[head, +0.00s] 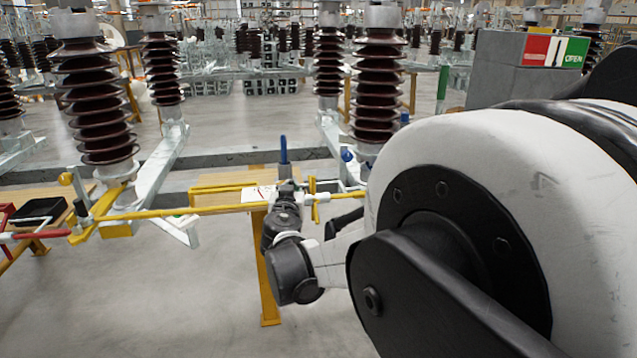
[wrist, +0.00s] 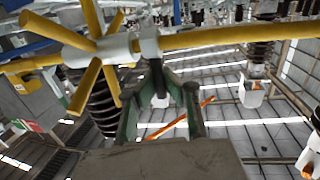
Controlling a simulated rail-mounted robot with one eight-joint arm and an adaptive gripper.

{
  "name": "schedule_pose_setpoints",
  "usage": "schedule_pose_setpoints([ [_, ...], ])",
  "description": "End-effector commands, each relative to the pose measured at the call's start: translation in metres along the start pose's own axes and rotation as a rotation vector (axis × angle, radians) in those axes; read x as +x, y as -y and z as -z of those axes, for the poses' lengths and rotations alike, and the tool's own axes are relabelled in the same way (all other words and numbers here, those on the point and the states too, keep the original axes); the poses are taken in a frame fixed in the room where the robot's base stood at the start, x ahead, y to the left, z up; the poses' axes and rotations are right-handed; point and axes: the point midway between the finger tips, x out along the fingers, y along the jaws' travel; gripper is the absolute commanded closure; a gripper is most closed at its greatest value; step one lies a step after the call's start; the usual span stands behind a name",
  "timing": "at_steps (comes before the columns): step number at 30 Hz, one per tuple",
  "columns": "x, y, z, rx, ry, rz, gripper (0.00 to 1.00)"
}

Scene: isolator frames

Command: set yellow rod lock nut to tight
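The yellow rod (head: 220,209) runs across the head view. It also crosses the top of the wrist view (wrist: 215,36). The lock nut, a yellow spoked handle (wrist: 90,52) with white collars beside it, sits on the rod at the upper left of the wrist view. In the head view its yellow spokes (head: 314,199) show just right of my wrist. My gripper (wrist: 160,88) has its two greenish fingers apart, just below the rod and right of the spokes. A dark stem with a pale end hangs from the collar between the fingers; contact cannot be told. The fingertips are unclear in the head view.
Brown ribbed insulators (head: 95,95) stand on pale metal frames behind the rod. A yellow-brown table (head: 265,270) stands beneath it. A grey box with red and green OPEN labels (head: 525,65) is at upper right. Floor at lower left is clear.

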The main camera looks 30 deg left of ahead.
Motion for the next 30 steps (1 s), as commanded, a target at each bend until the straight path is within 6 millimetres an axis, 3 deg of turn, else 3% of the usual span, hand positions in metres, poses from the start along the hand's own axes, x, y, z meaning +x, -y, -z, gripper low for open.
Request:
schedule_pose_setpoints([
  [12,0.001,0.000,0.000,-0.004,0.017,0.001,1.00],
  [18,0.001,0.000,0.000,-0.004,0.017,0.001,0.72],
  [26,0.000,0.000,0.000,-0.004,0.016,0.001,0.71],
  [30,-0.010,0.001,0.000,-0.004,0.016,0.002,0.71],
])
